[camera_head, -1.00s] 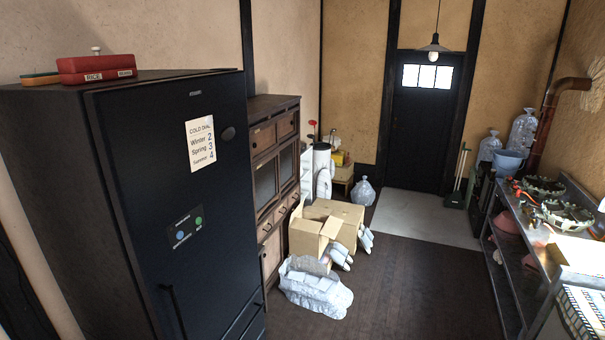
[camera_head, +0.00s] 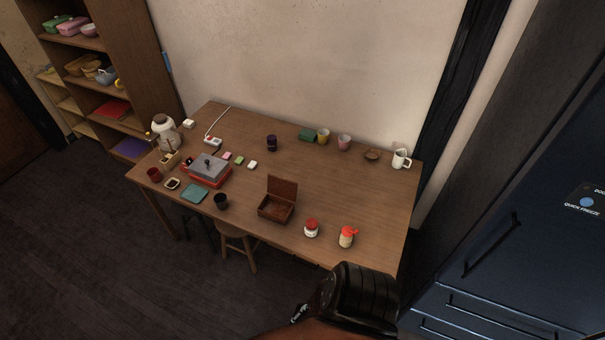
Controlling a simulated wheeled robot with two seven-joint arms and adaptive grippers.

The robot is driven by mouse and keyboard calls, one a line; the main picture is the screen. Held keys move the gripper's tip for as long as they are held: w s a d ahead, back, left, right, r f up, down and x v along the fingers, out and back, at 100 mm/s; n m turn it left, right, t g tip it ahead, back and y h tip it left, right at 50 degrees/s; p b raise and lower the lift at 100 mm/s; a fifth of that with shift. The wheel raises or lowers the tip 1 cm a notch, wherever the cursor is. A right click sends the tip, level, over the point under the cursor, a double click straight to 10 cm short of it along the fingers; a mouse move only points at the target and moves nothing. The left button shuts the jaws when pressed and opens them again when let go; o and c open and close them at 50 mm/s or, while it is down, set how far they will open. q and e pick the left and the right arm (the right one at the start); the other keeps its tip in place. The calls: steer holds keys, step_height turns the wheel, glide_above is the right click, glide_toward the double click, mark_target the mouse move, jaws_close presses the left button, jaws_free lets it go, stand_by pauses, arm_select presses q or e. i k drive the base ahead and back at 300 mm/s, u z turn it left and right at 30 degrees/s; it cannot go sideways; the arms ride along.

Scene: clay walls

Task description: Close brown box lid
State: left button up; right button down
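The brown box (camera_head: 275,211) is a small open wooden box near the front edge of the wooden table (camera_head: 320,180), in the head view. Its lid (camera_head: 283,187) stands raised at the back, so the dark inside shows. Neither gripper's fingers are in view. A black and orange-brown part of my own arm shows at the bottom, right of centre, in front of the table's near edge. I cannot tell which arm it is.
A white jar with a red lid (camera_head: 311,228) and a red-topped bottle (camera_head: 347,236) stand right of the box. A stool (camera_head: 236,243) is below. A dark fridge (camera_head: 530,240) stands right.

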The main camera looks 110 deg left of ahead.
mark_target(285, 188)
steer(key=u, duration=2.05)
